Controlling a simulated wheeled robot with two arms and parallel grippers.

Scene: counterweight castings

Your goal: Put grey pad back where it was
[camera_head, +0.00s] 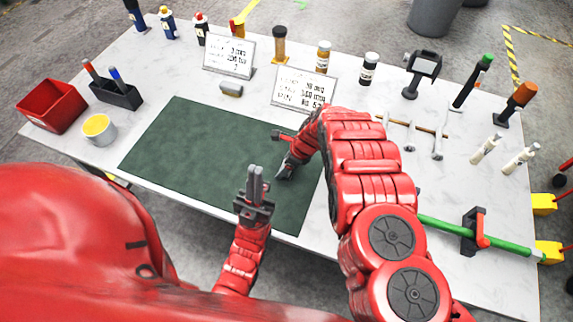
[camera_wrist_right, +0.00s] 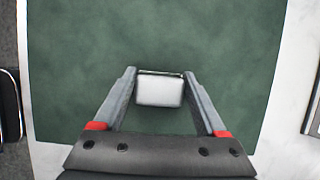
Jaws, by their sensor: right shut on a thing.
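The grey pad (camera_wrist_right: 160,91) is a small pale block between the fingertips of my right gripper (camera_wrist_right: 160,84) in the right wrist view. My right gripper is shut on it, over the dark green mat (camera_wrist_right: 90,40). I cannot tell whether the pad touches the mat. In the head view my right gripper (camera_head: 285,172) is low over the right part of the mat (camera_head: 190,145), and the pad is hidden there. My left gripper (camera_head: 255,180) has its fingers close together, is empty, and is near the mat's front edge.
A grey cylinder (camera_head: 231,89) lies behind the mat by two sign cards (camera_head: 229,57) (camera_head: 303,90). Bottles line the back. A red bin (camera_head: 52,106), pen holder (camera_head: 116,94) and yellow-filled cup (camera_head: 99,129) stand left. Hammers (camera_head: 437,142) and a green bar clamp (camera_head: 470,232) lie right.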

